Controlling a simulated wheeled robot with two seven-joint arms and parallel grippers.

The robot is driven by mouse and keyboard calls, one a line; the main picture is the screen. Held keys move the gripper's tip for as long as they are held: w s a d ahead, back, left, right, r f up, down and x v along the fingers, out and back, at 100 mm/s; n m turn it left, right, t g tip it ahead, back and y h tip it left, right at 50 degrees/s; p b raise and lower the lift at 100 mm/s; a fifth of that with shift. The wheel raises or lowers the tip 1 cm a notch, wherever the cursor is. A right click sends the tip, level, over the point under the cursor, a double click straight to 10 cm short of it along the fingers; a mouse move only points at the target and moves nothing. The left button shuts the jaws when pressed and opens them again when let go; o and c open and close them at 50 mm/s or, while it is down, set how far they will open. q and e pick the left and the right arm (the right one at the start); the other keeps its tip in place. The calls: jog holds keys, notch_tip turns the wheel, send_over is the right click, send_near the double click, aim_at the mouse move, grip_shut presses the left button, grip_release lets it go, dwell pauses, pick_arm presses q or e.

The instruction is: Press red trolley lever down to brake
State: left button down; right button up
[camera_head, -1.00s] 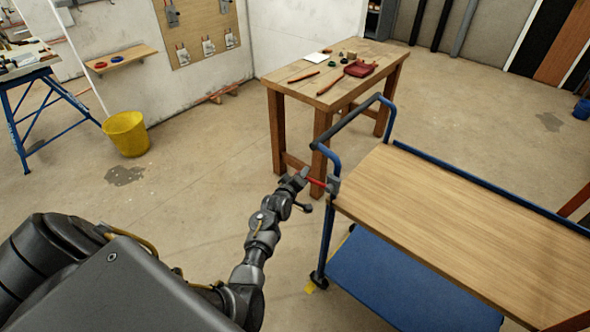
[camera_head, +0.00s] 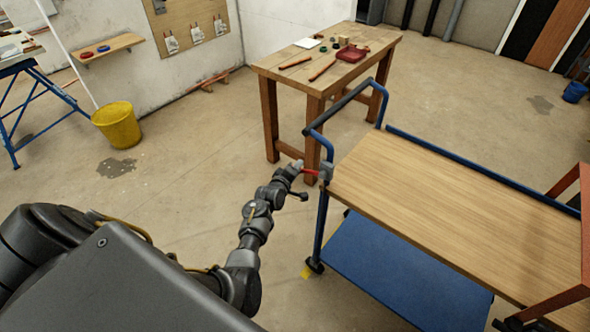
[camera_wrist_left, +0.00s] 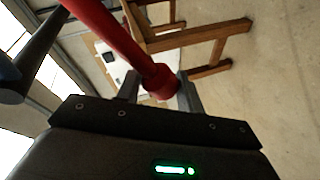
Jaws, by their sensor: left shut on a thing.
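The red lever (camera_head: 311,172) sticks out to the left from a grey bracket (camera_head: 326,172) at the near left corner of the blue trolley (camera_head: 430,180). It looks close to level, tilted slightly in the picture. My left gripper (camera_head: 297,167) is at the lever's free end. In the left wrist view the red lever (camera_wrist_left: 125,42) runs down from the top, and its thicker end sits between the two fingers of my left gripper (camera_wrist_left: 160,88), which are shut on it. My right gripper is not in view.
A wooden workbench (camera_head: 350,62) with tools stands behind the trolley. The trolley's push handle (camera_head: 338,108) rises close to the lever. A yellow bucket (camera_head: 117,126) stands at the left. A red-brown frame (camera_head: 560,300) is at the right edge. The floor between bucket and trolley is clear.

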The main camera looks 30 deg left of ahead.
pick_arm(q)
jog(key=c, duration=1)
grip_release()
jog(key=shift+d+f, duration=0.15)
jog(key=shift+o, duration=0.4)
jog(key=v, duration=1)
jog(key=shift+s+r+b, duration=0.2)
jog(key=shift+s+b, duration=0.15)
jog(key=shift+b, duration=0.05)
